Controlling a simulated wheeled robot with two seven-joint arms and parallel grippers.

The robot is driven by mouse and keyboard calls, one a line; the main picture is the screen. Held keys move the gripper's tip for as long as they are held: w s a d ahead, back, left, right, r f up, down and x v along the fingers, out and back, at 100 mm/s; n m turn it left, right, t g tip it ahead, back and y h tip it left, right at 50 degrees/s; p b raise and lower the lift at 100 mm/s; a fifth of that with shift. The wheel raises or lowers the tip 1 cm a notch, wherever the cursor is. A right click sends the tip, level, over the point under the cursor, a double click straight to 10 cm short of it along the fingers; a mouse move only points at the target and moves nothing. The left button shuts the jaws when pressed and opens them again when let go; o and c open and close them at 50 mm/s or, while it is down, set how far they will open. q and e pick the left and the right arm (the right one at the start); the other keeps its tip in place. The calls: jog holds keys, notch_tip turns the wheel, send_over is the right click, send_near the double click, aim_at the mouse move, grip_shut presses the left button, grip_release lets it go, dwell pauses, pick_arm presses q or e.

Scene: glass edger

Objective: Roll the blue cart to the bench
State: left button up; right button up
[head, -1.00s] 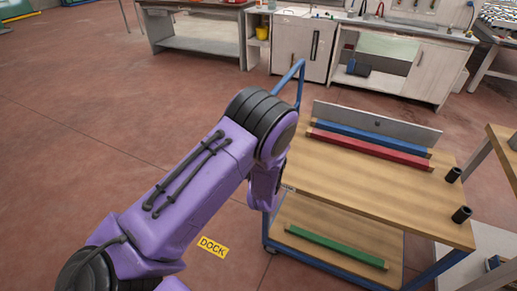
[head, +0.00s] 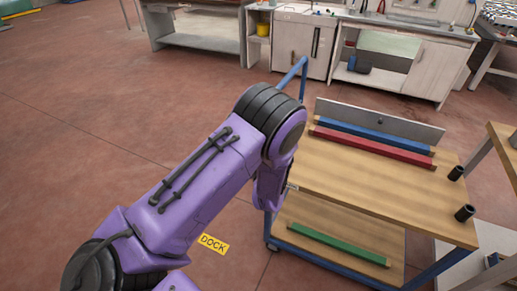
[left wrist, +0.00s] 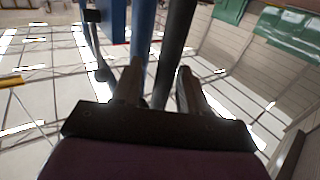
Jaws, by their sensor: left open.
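The blue cart stands at the right of the head view, with a blue tube frame, a wooden top (head: 350,188) and a lower shelf. Its blue handle (head: 291,76) rises at the far left corner. Blue, red and green bars lie on it. My left arm reaches to the cart's left side, and its forearm hides the gripper in the head view. In the left wrist view my left gripper (left wrist: 158,76) is open, with a blue post (left wrist: 144,35) and a dark post (left wrist: 176,38) just beyond the fingertips. I cannot tell whether the fingers touch either post. My right gripper is out of view.
Another bench (head: 200,32) stands at back left. A wooden table (head: 503,140) is close on the cart's right. A yellow DOCK label (head: 214,243) is on the floor. The red floor at left is clear.

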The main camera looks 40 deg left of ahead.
pick_arm(q)
jog(key=b+v, duration=0.1)
jog(key=v, duration=0.9)
jog(key=shift+b, duration=0.35)
jog(key=shift+d, duration=0.2)
jog(key=s+d+f+m+g+h, duration=0.1)
jog(key=s+f+h, duration=0.15)
jog(key=f, duration=0.35)
jog(key=s+d+f+m+g+h, duration=0.1)
jog(key=s+f+h, duration=0.1)
jog(key=f+h, duration=0.25)
jog(key=s+f+g+h, duration=0.1)
jog(key=s+f+g, duration=0.1)
jog(key=s+f, duration=0.2)
jog(key=s+f+g+h, duration=0.1)
jog(key=s+f, duration=0.3)
jog(key=s, duration=0.6)
jog(key=s+f+g, duration=0.4)
jog(key=s+f, duration=0.1)
jog(key=s, duration=0.3)
jog(key=shift+m+h, duration=0.3)
jog(key=shift+h, duration=0.1)
